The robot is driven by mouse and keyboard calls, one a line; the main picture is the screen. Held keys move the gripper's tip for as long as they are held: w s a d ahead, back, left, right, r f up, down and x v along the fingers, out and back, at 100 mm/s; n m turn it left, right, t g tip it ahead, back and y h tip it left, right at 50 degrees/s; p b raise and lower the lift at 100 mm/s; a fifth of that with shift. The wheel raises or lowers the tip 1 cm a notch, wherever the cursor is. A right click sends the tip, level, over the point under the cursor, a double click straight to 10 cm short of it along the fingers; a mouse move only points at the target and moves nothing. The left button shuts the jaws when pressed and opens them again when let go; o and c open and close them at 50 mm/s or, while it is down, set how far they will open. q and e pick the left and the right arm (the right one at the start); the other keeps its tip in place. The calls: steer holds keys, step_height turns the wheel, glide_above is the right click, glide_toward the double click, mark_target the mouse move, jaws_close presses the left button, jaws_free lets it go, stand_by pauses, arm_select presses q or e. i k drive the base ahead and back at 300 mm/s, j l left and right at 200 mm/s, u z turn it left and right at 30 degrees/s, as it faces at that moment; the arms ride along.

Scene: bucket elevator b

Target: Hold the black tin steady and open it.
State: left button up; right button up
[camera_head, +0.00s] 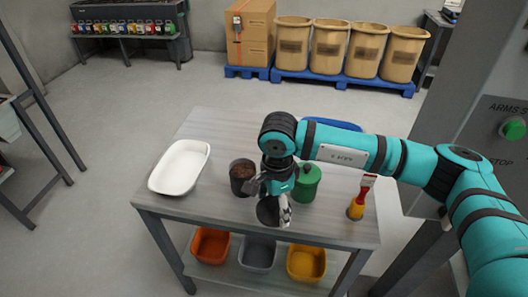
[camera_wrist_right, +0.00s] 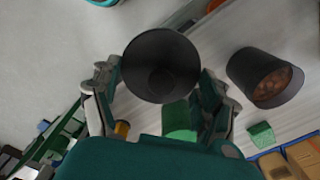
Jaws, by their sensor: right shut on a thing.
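The black tin (camera_head: 241,186) stands upright on the table with its top open, and brown lumps show inside. It also shows in the right wrist view (camera_wrist_right: 248,82), to the right of my gripper. My right gripper (camera_head: 272,204) is at the table's front part, just right of the tin and apart from it. It is shut on a round black piece (camera_head: 267,212) that looks like the tin's lid. In the right wrist view this lid (camera_wrist_right: 160,62) lies between the two fingers. I cannot tell whether it touches the table. My left gripper is not in view.
A green lidded tin (camera_head: 307,185) stands close right of my gripper. A white tray (camera_head: 180,168) lies at the table's left. Orange, grey and yellow bins sit on the lower shelf.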

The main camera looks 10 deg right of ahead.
mark_target(240, 170)
steer(key=i+l, duration=0.15)
steer(key=i, duration=0.35)
steer(key=i+l, duration=0.15)
steer(key=i, duration=0.3)
